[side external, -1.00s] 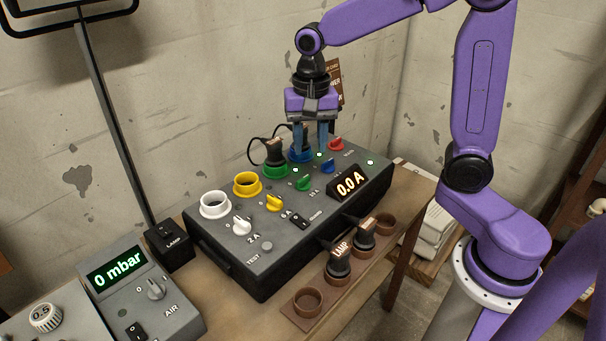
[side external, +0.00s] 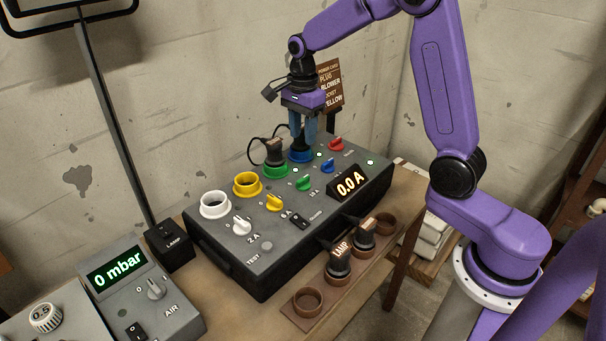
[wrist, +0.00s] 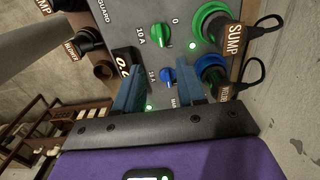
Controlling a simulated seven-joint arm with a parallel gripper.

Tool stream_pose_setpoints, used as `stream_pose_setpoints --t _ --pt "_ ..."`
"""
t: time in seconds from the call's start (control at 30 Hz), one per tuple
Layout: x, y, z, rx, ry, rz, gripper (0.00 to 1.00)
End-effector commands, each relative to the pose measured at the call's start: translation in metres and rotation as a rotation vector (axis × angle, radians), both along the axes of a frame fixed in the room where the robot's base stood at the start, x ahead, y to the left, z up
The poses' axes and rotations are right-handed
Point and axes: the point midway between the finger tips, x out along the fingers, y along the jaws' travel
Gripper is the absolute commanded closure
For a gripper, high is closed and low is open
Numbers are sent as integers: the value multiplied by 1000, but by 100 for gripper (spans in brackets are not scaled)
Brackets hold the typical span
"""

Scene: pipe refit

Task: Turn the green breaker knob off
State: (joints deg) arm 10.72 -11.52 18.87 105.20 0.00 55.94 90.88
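The green breaker knob (side external: 303,184) is on the sloping top of the grey power box, between the yellow and blue knobs. In the wrist view the green knob (wrist: 160,36) shows near the top, with "0" and "10 A" printed on either side; I cannot read its setting surely. My gripper (side external: 303,138) is above the back of the box, near the blue socket, fingers pointing down. In the wrist view my gripper (wrist: 168,92) has its fingers apart, with the blue knob (wrist: 167,75) seen beyond the gap. It holds nothing and is apart from the green knob.
A plug marked SUMP (wrist: 232,36) sits in the green socket, and another plug (wrist: 217,72) in the blue one. Yellow (side external: 274,202), white (side external: 241,224) and red (side external: 335,144) knobs flank the row. The display (side external: 350,185) reads 0.0 A. A sign (side external: 329,84) stands behind.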

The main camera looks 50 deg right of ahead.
Motion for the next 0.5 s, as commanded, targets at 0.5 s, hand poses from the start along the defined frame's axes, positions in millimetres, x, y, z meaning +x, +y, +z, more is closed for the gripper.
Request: stream_pose_setpoints --t 0.5 --pt "-2 0 -98 0 6 1 61"
